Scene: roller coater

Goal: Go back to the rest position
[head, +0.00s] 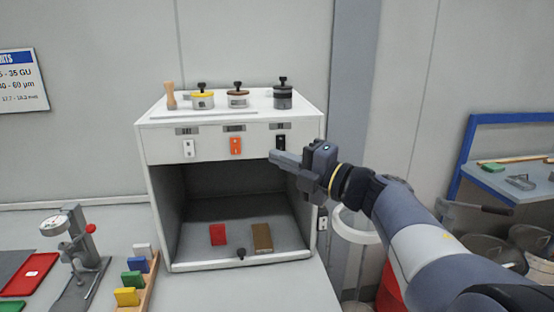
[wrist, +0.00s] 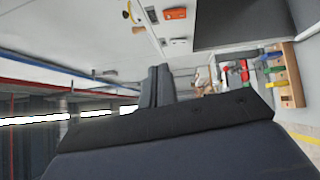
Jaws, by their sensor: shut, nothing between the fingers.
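My gripper (head: 276,157) is in front of the upper right part of a white cabinet (head: 159,149), near its switch panel. Its fingers point left and are shut with nothing between them. In the head view the fingertips overlap the area just below the black switch (head: 281,142); I cannot tell whether they touch anything. The fingers also show in the wrist view (wrist: 157,85). An orange switch (head: 236,145) and a white switch (head: 188,148) sit further left on the panel.
The cabinet's open bay holds a red block (head: 218,235) and a brown block (head: 262,238). Lidded pots (head: 203,99) stand on top. A dial gauge stand (head: 80,260) and a rack of coloured blocks (head: 150,285) are at the left. A white bin (head: 356,225) stands right of the cabinet.

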